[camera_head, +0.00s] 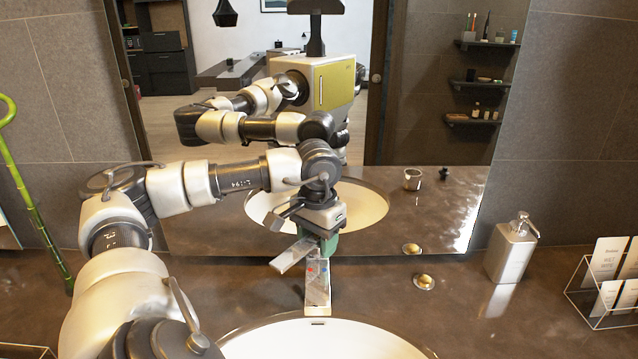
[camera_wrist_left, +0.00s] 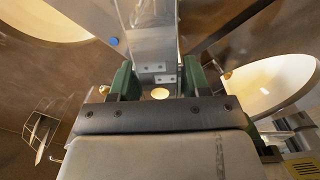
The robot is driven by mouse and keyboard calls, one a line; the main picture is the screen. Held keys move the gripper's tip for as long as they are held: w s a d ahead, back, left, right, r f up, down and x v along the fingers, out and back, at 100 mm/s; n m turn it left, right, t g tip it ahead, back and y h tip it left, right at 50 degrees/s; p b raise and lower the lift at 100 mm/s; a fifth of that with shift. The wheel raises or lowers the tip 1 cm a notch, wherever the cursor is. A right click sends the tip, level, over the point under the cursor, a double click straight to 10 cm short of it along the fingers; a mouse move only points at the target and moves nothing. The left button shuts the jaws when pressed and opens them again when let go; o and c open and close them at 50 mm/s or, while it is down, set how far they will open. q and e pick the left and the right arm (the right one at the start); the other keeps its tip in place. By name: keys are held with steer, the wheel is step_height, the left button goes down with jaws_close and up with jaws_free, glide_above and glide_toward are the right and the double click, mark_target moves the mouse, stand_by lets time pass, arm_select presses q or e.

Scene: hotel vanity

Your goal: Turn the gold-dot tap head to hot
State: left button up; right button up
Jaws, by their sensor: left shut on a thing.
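The metal tap (camera_head: 317,290) stands behind the basin, its flat spout toward me. A red dot and a blue dot show on its body. Its flat tap head (camera_head: 293,256) points toward the front left in the head view. My left gripper (camera_head: 327,243), with green fingers, is at the top of the tap and shut on the tap head. In the left wrist view the tap head (camera_wrist_left: 152,45) lies between the green fingers (camera_wrist_left: 158,82), with the gold dot (camera_wrist_left: 160,93) near its base. The blue dot (camera_wrist_left: 113,41) shows to its left there. My right gripper is not in view.
The white basin (camera_head: 320,340) is in front of the tap. A soap dispenser (camera_head: 511,250) and a wire card holder (camera_head: 603,290) stand at the right. A small gold-topped disc (camera_head: 424,282) lies right of the tap. The mirror (camera_head: 440,215) rises close behind.

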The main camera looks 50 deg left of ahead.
arm_select(q)
steer(key=shift+r, duration=0.1)
stand_by(0.4)
steer(key=o, duration=1.3)
step_height(320, 180, up, 11)
steer(key=shift+f+p, duration=0.15)
steer(key=shift+p, duration=0.25)
